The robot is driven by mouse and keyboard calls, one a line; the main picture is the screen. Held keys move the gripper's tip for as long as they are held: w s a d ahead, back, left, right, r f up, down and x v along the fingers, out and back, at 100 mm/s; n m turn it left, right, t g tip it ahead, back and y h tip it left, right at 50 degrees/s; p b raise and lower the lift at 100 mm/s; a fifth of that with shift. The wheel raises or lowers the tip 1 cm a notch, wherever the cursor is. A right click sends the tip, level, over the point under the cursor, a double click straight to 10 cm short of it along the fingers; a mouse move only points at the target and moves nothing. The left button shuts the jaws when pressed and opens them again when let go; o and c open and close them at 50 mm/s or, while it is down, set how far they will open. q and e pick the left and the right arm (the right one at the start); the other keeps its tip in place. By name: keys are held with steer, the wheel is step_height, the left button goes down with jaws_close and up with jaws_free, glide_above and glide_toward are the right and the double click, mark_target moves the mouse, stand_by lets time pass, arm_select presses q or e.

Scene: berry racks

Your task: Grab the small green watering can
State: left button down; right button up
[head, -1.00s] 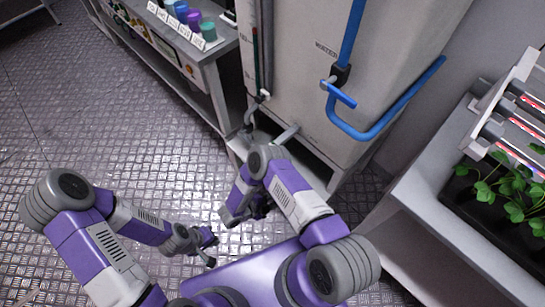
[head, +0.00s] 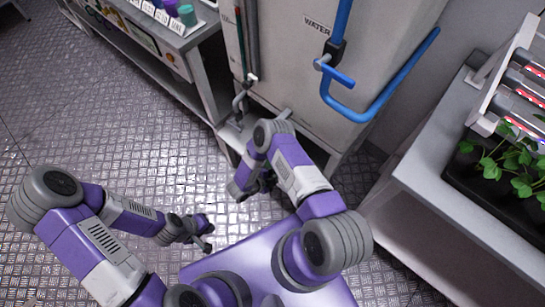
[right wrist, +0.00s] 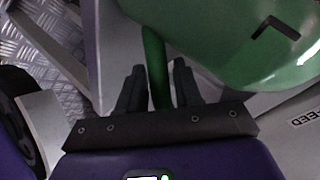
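The small green watering can (right wrist: 235,50) fills the upper right of the right wrist view, with only part of its glossy body showing. Its green handle (right wrist: 154,65) runs down between the two dark fingers of my right gripper (right wrist: 158,75), which sit close on both sides of it; the gripper looks shut on the handle. In the head view my right gripper (head: 262,184) is dark and partly behind its own arm, and I cannot make out the can there. My left gripper (head: 206,235) is low in the middle of the head view, fingers apart and empty.
A large pale WATER tank (head: 325,70) with blue pipes (head: 385,95) stands ahead. A grey bench (head: 195,45) with coloured cups is at upper left. A white shelf (head: 425,170) with leafy plants (head: 510,165) is at right. The metal floor (head: 90,120) at left is clear.

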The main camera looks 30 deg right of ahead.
jaws_close()
stand_by(1.3)
steer(key=shift+w+r, duration=0.1)
